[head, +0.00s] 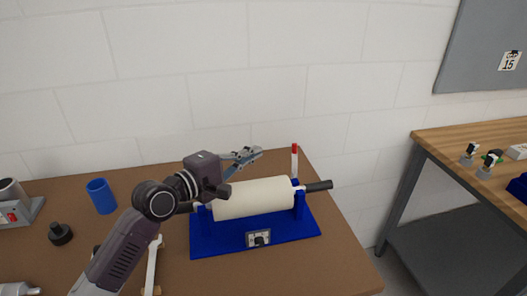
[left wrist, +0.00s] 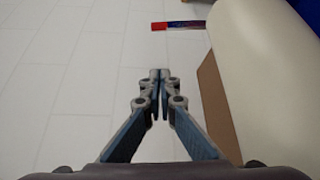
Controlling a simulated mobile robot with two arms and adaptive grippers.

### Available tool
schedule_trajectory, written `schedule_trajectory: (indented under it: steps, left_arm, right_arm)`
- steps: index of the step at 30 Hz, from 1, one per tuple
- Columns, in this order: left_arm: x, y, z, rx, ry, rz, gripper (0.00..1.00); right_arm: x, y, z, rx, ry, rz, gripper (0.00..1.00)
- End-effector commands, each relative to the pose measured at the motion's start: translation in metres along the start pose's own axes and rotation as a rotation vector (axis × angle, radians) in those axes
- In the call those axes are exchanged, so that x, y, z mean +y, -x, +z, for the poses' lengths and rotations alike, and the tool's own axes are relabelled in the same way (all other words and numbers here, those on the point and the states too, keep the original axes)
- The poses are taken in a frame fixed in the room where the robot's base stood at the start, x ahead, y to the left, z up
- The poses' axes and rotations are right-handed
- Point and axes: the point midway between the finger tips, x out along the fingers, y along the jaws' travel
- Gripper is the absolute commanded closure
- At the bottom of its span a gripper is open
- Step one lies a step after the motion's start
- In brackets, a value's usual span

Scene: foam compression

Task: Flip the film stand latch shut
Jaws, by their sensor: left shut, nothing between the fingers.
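The film stand has a blue base (head: 285,236) on the brown table and carries a cream film roll (head: 254,199), which also fills the right side of the left wrist view (left wrist: 268,75). A latch lever with a red tip (head: 294,150) stands upright at the stand's right end. The red-tipped lever also shows near the top of the left wrist view (left wrist: 180,26). My left gripper (head: 257,152) is above and behind the roll, left of the lever and apart from it. Its fingers (left wrist: 160,76) are shut and empty. My right gripper is not in view.
A black handle (head: 319,185) sticks out right of the roll. A small dial panel (head: 258,238) is on the base front. A blue cup (head: 101,196) and a black knob-like part (head: 60,233) stand at left. A white wall rises behind; another workbench (head: 470,142) is at right.

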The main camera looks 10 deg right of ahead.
Motion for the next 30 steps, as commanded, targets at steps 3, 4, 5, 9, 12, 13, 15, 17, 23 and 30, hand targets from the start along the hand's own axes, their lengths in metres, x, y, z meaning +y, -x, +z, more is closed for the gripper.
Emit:
schedule_trajectory:
  steps: [3, 4, 5, 9, 12, 13, 15, 17, 23, 30]
  left_arm:
    - [0.002, -0.019, 0.001, -0.001, 0.000, 0.000, 1.00]
    - [0.002, -0.024, 0.001, -0.002, 0.000, 0.000, 1.00]
    - [0.002, -0.029, 0.002, -0.002, 0.000, -0.001, 1.00]
    - [0.001, -0.052, 0.001, -0.002, 0.000, -0.001, 1.00]
    - [0.001, -0.068, 0.001, -0.001, -0.001, -0.001, 1.00]
    - [0.001, -0.072, 0.002, -0.002, -0.001, 0.000, 1.00]
    - [0.001, -0.083, 0.001, -0.001, -0.001, -0.001, 1.00]
    - [0.001, -0.091, 0.002, -0.001, -0.001, 0.000, 1.00]
    - [0.003, -0.079, 0.027, -0.003, 0.000, -0.002, 1.00]
    - [0.001, -0.074, 0.039, -0.002, -0.001, -0.001, 1.00]
  right_arm:
    - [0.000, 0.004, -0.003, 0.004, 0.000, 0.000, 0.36]
    - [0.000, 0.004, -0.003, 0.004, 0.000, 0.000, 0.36]
    - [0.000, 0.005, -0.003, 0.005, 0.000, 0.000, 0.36]
    - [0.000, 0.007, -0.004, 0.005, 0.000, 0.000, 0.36]
    - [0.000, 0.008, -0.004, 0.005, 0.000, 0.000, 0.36]
    - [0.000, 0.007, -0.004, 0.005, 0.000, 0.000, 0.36]
    - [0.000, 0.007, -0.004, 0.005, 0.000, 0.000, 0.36]
    - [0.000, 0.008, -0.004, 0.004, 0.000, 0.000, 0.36]
    - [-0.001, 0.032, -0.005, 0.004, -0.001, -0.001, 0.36]
    - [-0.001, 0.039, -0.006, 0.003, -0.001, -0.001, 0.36]
